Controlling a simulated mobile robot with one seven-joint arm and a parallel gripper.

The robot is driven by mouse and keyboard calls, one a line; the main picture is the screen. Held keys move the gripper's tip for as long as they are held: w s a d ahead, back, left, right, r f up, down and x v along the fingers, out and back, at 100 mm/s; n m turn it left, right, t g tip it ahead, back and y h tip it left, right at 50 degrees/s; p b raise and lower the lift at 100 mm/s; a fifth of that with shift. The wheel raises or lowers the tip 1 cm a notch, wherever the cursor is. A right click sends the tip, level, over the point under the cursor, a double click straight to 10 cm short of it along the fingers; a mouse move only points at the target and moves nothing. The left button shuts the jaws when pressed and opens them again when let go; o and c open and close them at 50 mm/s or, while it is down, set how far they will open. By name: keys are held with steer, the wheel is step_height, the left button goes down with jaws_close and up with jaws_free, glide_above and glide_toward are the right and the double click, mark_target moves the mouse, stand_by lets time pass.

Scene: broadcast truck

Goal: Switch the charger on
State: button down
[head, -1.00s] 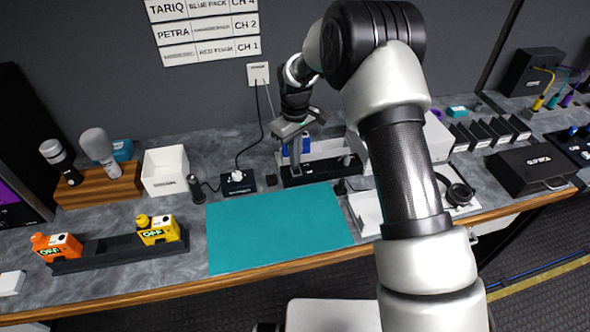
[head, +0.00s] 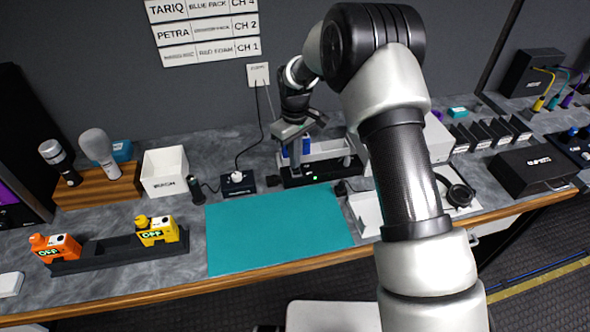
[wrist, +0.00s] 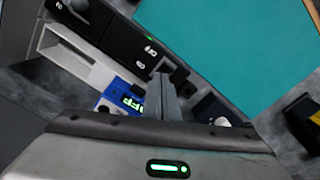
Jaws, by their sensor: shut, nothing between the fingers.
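The black charger (head: 322,171) stands behind the teal mat (head: 275,228), and a small green light shows on its front. In the wrist view the charger (wrist: 112,32) shows a lit green light and small white labels near a recess by my fingertips. My gripper (head: 294,160) is shut and empty, pointing down over the charger's left part. In the wrist view its fingers (wrist: 163,84) partly hide that recess, so I cannot tell the switch position or contact. A blue pack (wrist: 128,98) with a lit green display is beside the fingers.
Orange (head: 55,247) and yellow (head: 157,231) packs marked OFF stand in a black rack at the left. A white bin (head: 165,172) and a small black socket box (head: 238,183) are left of the charger. The teal mat is clear.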

step_height(320, 180, up, 6)
steer(key=p, duration=0.3)
steer(key=shift+r, duration=0.25)
stand_by(0.4)
steer(key=s+d+r+m+t, duration=0.1)
steer(key=s+d+r, duration=0.2)
steer(key=r, duration=0.4)
steer(key=s+d+r+m+t, duration=0.1)
steer(key=s+d+r+m, duration=0.2)
steer(key=r, duration=0.4)
steer(key=s+d+r+t, duration=0.1)
steer(key=s+d+r, duration=0.3)
steer(key=r, duration=0.3)
steer(key=s+d+r+m+t, duration=0.1)
steer(key=s+d+r+m, duration=0.1)
steer(key=s, duration=0.8)
steer(key=s+d+r+m+t, duration=0.1)
steer(key=s+d+r+m, duration=0.1)
steer(key=s, duration=0.9)
steer(key=d+m, duration=0.1)
steer(key=d, duration=0.1)
steer(key=shift+s+d+r+t, duration=0.2)
steer(key=shift+d+r+t, duration=0.1)
steer(key=shift+d, duration=0.1)
